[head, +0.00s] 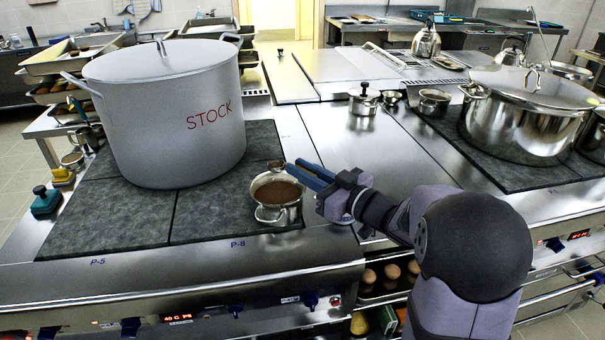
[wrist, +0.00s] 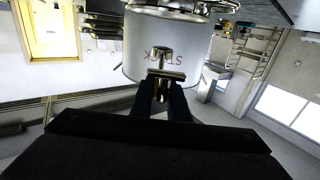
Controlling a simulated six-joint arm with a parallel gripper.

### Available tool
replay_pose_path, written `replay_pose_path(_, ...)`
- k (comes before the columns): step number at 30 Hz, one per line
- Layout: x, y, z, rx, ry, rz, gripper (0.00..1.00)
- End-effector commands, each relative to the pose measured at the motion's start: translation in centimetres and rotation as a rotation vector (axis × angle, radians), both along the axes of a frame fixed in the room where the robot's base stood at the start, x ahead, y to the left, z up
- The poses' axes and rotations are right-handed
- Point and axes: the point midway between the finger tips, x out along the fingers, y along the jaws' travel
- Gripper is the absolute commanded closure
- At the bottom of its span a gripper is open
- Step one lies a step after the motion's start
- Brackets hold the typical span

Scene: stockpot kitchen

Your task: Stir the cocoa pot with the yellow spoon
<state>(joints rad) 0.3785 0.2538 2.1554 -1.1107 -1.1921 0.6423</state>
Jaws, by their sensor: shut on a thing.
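The cocoa pot (head: 277,212) is a small steel pot with brown liquid inside. It stands at the front right corner of the left hob, in front of the stockpot. My gripper (head: 288,168), with blue fingers, is at the pot's far right rim. It is shut on a yellowish metal piece (wrist: 162,62) with a crossbar, seen between the fingertips in the wrist view; this looks like the yellow spoon. In the head view a small brownish end (head: 276,164) shows at the fingertips, above the pot's far rim. Whether it touches the cocoa I cannot tell.
The large stockpot (head: 165,120) marked STOCK stands close behind and left of the cocoa pot. Steel pots (head: 520,115) stand on the right hob. The steel counter (head: 355,145) between the hobs is mostly clear. Yellow (head: 63,178) and teal (head: 45,202) items sit at far left.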

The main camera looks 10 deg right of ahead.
Motion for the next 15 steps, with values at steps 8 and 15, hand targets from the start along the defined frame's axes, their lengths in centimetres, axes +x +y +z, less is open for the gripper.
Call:
replay_pose_path(8, 0.0, 0.0, -1.2, 0.0, 0.0, 0.0, 1.0)
replay_pose_path(15, 0.0, 0.0, -3.6, -0.001, -0.001, 0.0, 1.0)
